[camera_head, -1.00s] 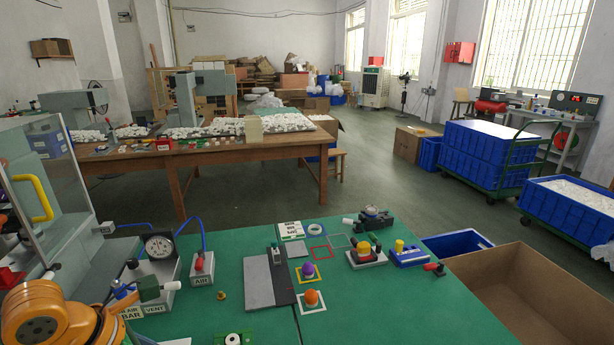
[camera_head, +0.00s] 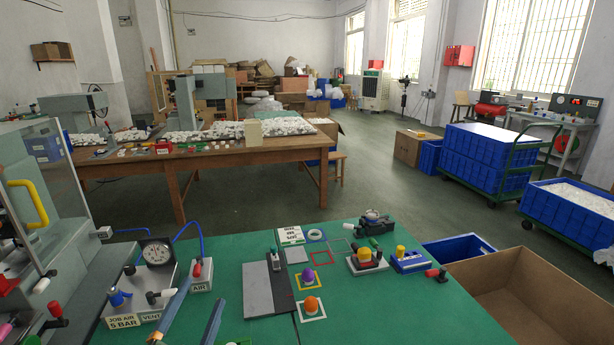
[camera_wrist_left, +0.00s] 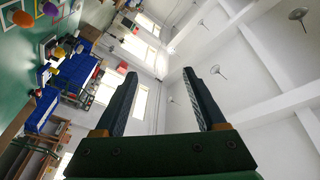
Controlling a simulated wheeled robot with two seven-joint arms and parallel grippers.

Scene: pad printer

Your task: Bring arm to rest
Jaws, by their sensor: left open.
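My left gripper (camera_head: 202,297) shows at the bottom of the head view, its two dark fingers pointing up, apart and empty. They appear in front of the green table (camera_head: 400,300), near the gauge block; the height above it I cannot tell. In the left wrist view the gripper (camera_wrist_left: 160,82) is open with nothing between the fingers, and the camera looks across the room, tilted, toward the ceiling. My right gripper is not in view.
Around the left gripper stand the pressure gauge block (camera_head: 157,257), the AIR valve block (camera_head: 201,275) and, at left, the grey machine with a clear guard (camera_head: 40,205). A grey plate (camera_head: 258,290), orange knob (camera_head: 311,304) and purple knob (camera_head: 307,276) lie rightward. The table's front right is clear.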

